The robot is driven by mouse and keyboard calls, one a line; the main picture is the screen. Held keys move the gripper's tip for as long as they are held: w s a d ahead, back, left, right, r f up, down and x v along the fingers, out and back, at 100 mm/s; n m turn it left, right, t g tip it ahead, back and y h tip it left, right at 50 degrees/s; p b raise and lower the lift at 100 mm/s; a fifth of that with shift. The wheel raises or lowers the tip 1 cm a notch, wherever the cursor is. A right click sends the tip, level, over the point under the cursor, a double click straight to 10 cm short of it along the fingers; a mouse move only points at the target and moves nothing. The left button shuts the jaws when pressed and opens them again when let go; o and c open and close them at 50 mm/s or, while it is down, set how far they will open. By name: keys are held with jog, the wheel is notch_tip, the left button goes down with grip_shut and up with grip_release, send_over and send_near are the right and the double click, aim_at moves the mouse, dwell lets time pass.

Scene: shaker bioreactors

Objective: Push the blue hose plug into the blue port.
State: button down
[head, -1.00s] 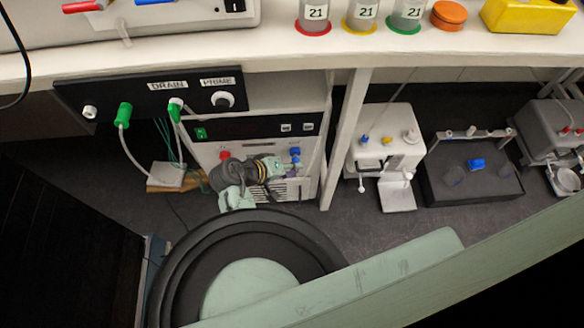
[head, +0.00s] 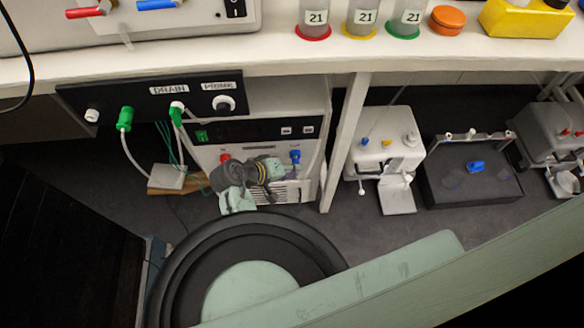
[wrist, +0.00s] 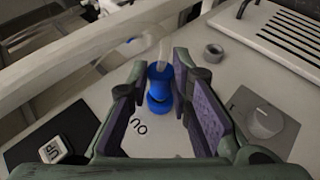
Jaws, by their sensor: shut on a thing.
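The blue hose plug (wrist: 158,74) is between my gripper's fingers in the wrist view, with a pale hose rising from it. Right below it and in line with it is a wider blue part (wrist: 159,103), which looks like the blue port, beside the "OUT" lettering. The two seem to touch; how deep the plug sits cannot be told. My gripper (wrist: 160,78) is shut on the plug, one finger on each side. In the head view my gripper (head: 281,169) is at the front of the white unit, beside the blue fitting (head: 295,157).
A red fitting (head: 224,158) is left of my gripper on the same unit. A grey knob (wrist: 263,122) and a small grey ring (wrist: 213,51) are to the right in the wrist view. A shelf post (head: 346,140) stands right of the unit, and the bench top (head: 270,52) overhangs it.

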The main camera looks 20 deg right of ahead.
jog(key=shift+w+d, duration=0.2)
jog(key=shift+w, duration=0.35)
dwell(0.7)
jog(key=c, duration=1.4)
grip_release()
jog(key=shift+o, duration=0.2)
jog(key=v, duration=1.2)
